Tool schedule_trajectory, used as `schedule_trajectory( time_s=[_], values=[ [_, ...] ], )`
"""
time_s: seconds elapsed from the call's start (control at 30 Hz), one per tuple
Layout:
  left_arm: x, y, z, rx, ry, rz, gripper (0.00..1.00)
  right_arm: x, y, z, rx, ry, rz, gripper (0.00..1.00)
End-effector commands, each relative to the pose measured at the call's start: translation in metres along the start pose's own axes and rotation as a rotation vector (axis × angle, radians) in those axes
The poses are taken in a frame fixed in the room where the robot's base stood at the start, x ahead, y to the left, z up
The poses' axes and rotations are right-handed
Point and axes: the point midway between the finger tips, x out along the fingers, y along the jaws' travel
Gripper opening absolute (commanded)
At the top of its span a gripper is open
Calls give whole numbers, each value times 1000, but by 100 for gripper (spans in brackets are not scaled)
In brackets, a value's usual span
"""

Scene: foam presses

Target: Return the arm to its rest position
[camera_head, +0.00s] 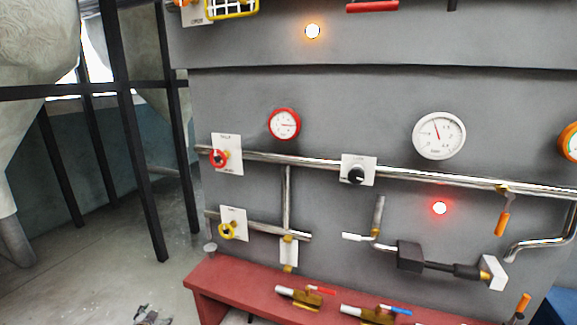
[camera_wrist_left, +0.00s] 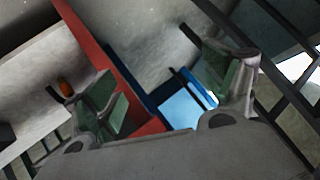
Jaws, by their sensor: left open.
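My left gripper shows in the left wrist view (camera_wrist_left: 163,92). Its two green-padded fingers stand wide apart with nothing between them. Behind the gap are a red edge, a blue surface and grey floor. In the head view, small grey metal parts (camera_head: 148,317) show at the bottom edge, left of the red bench; they look like the tips of my left gripper, clear of the panel. The rest of that arm is out of the frame. My right gripper is in neither view.
A grey panel (camera_head: 330,100) carries pipes, a red-rimmed gauge (camera_head: 285,124), a white gauge (camera_head: 439,136) and a black knob (camera_head: 356,175). Below it, a red bench (camera_head: 235,289) holds valves with red and blue handles. Black posts (camera_head: 140,170) stand left; the floor (camera_head: 110,265) between is open.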

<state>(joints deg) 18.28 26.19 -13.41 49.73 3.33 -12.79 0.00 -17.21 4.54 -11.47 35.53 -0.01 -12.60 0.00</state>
Motion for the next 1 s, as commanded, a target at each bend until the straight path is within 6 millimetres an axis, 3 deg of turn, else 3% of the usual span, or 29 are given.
schedule_trajectory(
  time_s=[0.03,0.1,0.47,0.77,1.0],
  values=[
    [-1,15,23,0,-30,14,84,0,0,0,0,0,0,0],
    [-2,33,49,2,-65,31,84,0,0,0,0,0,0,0],
    [-32,127,184,4,-246,123,84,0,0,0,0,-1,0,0],
    [-82,208,285,-12,-385,208,84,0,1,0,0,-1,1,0],
    [-136,274,356,-34,-487,279,84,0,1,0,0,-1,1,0]
  ],
)
